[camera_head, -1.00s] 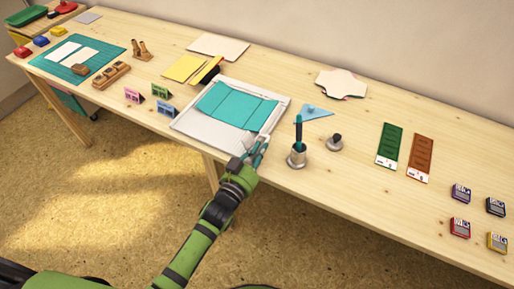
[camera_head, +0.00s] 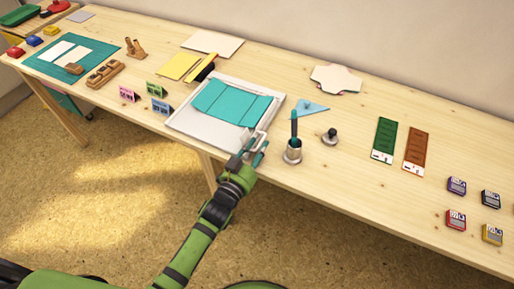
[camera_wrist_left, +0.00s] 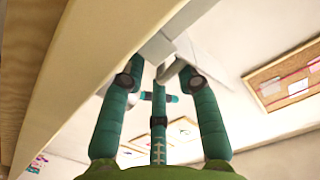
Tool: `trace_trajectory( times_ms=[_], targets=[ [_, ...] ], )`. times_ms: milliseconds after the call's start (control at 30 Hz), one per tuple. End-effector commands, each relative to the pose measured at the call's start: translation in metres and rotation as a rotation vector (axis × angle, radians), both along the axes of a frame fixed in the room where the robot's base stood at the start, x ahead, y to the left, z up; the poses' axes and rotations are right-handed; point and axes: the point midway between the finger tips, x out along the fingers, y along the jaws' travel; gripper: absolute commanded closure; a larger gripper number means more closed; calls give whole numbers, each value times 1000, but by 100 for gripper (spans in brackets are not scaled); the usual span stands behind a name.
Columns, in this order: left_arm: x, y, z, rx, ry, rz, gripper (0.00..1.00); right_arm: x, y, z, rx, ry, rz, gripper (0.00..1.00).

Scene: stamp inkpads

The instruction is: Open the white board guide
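The white board guide (camera_head: 190,123) lies on the table as a flat white frame, with a folded teal sheet (camera_head: 218,101) on it. My left gripper (camera_head: 257,143) is at its near right corner, by the front edge of the table. In the left wrist view the teal fingertips (camera_wrist_left: 162,73) are spread apart, with a pale grey-white piece (camera_wrist_left: 172,72) between or just beyond them. I cannot tell whether they touch it. My right gripper is not in view.
A blue triangle (camera_head: 310,108) and a small knobbed stamp (camera_head: 329,137) lie beyond. Yellow sheets (camera_head: 178,66) and small coloured cards (camera_head: 158,106) sit left of the guide.

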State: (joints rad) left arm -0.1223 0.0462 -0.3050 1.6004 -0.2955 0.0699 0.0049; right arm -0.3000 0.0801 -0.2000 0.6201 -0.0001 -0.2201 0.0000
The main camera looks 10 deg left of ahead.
Motion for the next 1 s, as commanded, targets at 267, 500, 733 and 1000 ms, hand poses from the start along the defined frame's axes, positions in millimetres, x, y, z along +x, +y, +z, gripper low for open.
trace_trajectory(
  times_ms=[267, 500, 733, 1000],
  targets=[
    [-14, 6, 1, 2, -2, 2, 68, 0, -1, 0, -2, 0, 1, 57],
    [-61, 22, 2, 4, 2, 1, 68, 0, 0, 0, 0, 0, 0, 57],
    [-100, 34, 3, 1, 2, 0, 68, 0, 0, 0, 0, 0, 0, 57],
    [-114, 38, 5, 1, 0, 0, 68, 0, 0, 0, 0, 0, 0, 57]
  ],
)
